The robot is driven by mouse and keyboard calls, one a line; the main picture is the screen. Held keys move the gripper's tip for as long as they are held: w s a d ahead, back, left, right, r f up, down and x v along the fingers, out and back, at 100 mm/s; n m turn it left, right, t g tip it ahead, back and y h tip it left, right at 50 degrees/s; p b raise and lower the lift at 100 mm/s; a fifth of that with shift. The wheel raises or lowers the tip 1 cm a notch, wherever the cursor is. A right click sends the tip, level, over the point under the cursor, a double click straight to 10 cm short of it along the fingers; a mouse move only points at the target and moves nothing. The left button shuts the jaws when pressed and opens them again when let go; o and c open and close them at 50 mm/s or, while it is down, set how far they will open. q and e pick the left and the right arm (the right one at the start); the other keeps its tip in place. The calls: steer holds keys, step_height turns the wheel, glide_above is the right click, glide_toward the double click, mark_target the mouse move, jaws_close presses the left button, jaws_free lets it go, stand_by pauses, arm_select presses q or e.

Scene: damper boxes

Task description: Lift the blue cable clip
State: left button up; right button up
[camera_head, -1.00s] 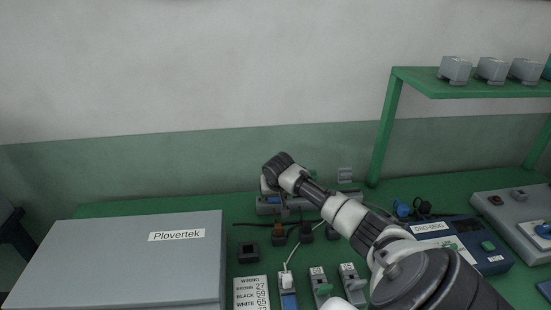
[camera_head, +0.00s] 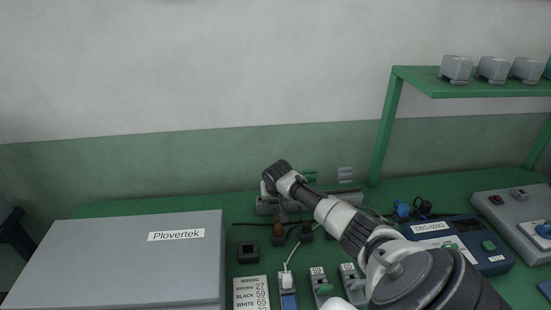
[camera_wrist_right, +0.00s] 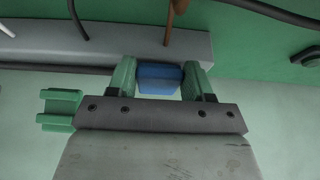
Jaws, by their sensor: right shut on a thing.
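The blue cable clip (camera_wrist_right: 158,80) sits between the two green fingers of my right gripper (camera_wrist_right: 160,66) in the right wrist view. The fingers touch it on both sides and are shut on it. A grey rail (camera_wrist_right: 110,46) lies beyond the clip and partly overlaps it in the picture. In the head view the right wrist (camera_head: 277,178) is above the left part of the rail (camera_head: 264,209) and hides the fingers and the clip. My left gripper is not in view.
A green clip (camera_head: 310,176) and a grey clip (camera_head: 345,173) stand right of the wrist. A large grey Plovertek box (camera_head: 130,265) fills the left. A blue meter (camera_head: 478,240) and a green shelf (camera_head: 440,90) are at right. Cables (camera_head: 290,258) run below the rail.

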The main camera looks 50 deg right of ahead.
steer(key=shift+w+r+g+y+p, duration=0.1)
steer(key=shift+r+g+y+p, duration=0.4)
steer(key=shift+g, duration=0.1)
steer(key=shift+w+r+g, duration=0.1)
steer(key=shift+r+g, duration=0.05)
steer(key=shift+g, duration=0.15)
steer(key=shift+w+d+r+g+y, duration=0.1)
steer(key=shift+g+y, duration=0.2)
steer(key=shift+y, duration=0.2)
steer(key=g+b, duration=0.1)
steer(key=b, duration=0.2)
steer(key=g+y+b, duration=0.1)
steer(key=b, duration=0.2)
steer(key=r+y+b, duration=0.1)
steer(key=b, duration=0.3)
steer(key=shift+w+d+r+g, duration=0.1)
steer(key=shift+w+d+g, duration=0.25)
steer(key=shift+g, duration=0.05)
steer(key=shift+d+r+y+b, duration=0.1)
steer(key=shift+r+y+b, duration=0.25)
steer(key=shift+b, duration=1.05)
steer(key=o, duration=0.9)
steer(key=shift+o, duration=0.2)
